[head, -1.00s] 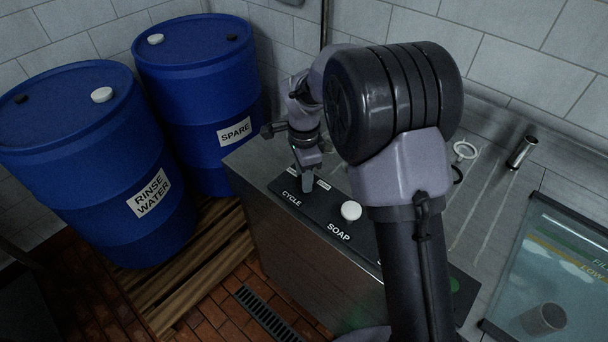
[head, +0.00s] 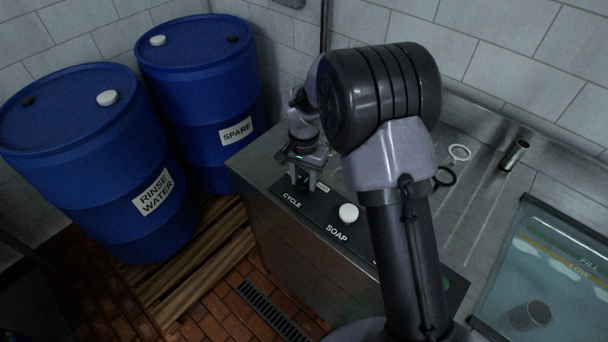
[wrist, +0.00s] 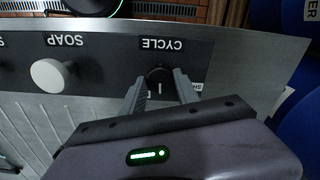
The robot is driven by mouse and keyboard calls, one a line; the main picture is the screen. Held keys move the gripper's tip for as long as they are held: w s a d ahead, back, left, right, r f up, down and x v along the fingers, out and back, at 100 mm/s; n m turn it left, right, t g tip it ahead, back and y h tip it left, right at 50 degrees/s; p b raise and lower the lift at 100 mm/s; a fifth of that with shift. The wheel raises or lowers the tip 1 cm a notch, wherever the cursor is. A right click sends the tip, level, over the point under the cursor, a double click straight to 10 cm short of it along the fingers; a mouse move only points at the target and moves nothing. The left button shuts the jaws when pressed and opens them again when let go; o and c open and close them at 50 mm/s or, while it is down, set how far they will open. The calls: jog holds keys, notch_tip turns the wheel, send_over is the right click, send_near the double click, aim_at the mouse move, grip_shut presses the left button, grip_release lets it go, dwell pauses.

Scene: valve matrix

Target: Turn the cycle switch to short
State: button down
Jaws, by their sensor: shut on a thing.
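The wrist view is upside down. A white label (wrist: 197,88) beside the knob is partly hidden by a finger and shows only its first letters, seemingly SH. In the head view my gripper (head: 302,182) is over the panel's far end and hides most of the knob.
The white soap knob (head: 348,213) stands on the same panel, beside my gripper. A blue rinse water drum (head: 90,160) and a blue spare drum (head: 200,90) stand on a wooden pallet to the left. Two rings (head: 459,152) and a metal cylinder (head: 515,153) are on the steel top.

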aim_at(304, 182)
jog(key=n+p, duration=0.1)
jog(key=n, duration=0.3)
jog(key=shift+r+p, duration=0.15)
jog(key=shift+p, duration=0.25)
jog(key=shift+n+p, duration=0.65)
jog(key=shift+n, duration=1.55)
jog(key=c, duration=0.9)
grip_release()
notch_tip(304, 182, up, 17)
jog(key=p, duration=0.4)
jog(key=shift+r, duration=0.1)
